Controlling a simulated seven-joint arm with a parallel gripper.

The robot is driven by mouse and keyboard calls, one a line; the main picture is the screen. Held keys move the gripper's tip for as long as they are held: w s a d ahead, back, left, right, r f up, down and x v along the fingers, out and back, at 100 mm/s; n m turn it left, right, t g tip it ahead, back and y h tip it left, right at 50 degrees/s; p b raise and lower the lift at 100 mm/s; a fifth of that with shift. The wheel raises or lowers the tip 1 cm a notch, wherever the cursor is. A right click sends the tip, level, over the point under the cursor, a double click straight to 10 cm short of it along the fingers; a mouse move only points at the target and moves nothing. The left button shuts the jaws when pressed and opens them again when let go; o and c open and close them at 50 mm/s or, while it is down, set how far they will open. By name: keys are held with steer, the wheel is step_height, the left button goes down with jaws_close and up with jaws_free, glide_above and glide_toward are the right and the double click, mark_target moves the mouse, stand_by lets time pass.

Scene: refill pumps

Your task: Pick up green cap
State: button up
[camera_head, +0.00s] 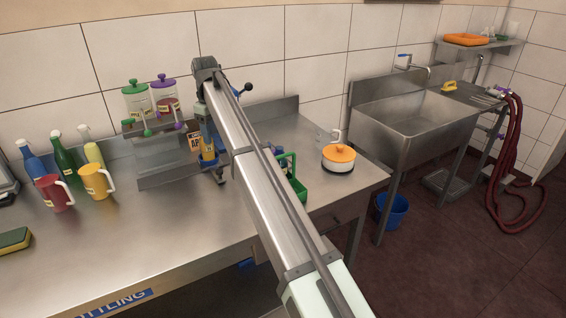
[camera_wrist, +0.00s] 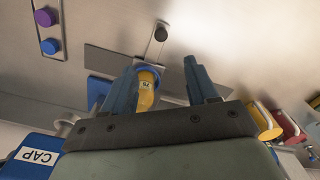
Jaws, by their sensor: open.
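In the head view, a jar with a green lid (camera_head: 133,85) stands on the raised steel stand, beside a jar with a purple lid (camera_head: 162,79). I cannot make out a separate loose green cap in either view. My gripper (camera_wrist: 168,82) is open in the wrist view, its two blue-grey fingers spread apart. A yellow labelled cylinder with a blue rim (camera_wrist: 147,88) shows close to the left finger; whether they touch is unclear. In the head view, my arm hides part of the bench around the gripper.
A blue bin labelled CAP (camera_wrist: 30,160) and purple (camera_wrist: 45,17) and blue (camera_wrist: 52,46) round caps show in the wrist view. Red (camera_head: 55,194) and yellow (camera_head: 95,183) jugs and several bottles stand left. A green carrier (camera_head: 297,189) and orange-lidded pot (camera_head: 339,158) stand right.

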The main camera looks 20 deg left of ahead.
steer(key=shift+c, duration=1.4)
steer(key=shift+w, duration=0.1)
steer(key=w+d+f+m+t+h, duration=0.1)
steer(key=w+d+f+m+t, duration=0.1)
steer(key=w+d+m, duration=0.5)
steer(key=w+d+f+m+t+h, duration=0.15)
steer(key=w+d+m, duration=0.25)
steer(key=d+m, duration=0.7)
steer(key=w+f, duration=0.1)
steer(key=f, duration=0.1)
steer(key=f+m, duration=0.1)
steer(key=f, duration=0.2)
steer(key=w+a+f+m, duration=0.1)
steer(key=f, duration=0.2)
steer(key=shift+w+t+y, duration=0.25)
steer(key=shift+w, duration=0.05)
steer(key=shift+s+x, duration=0.2)
steer(key=shift+x, duration=2.5)
steer(key=shift+d, duration=0.1)
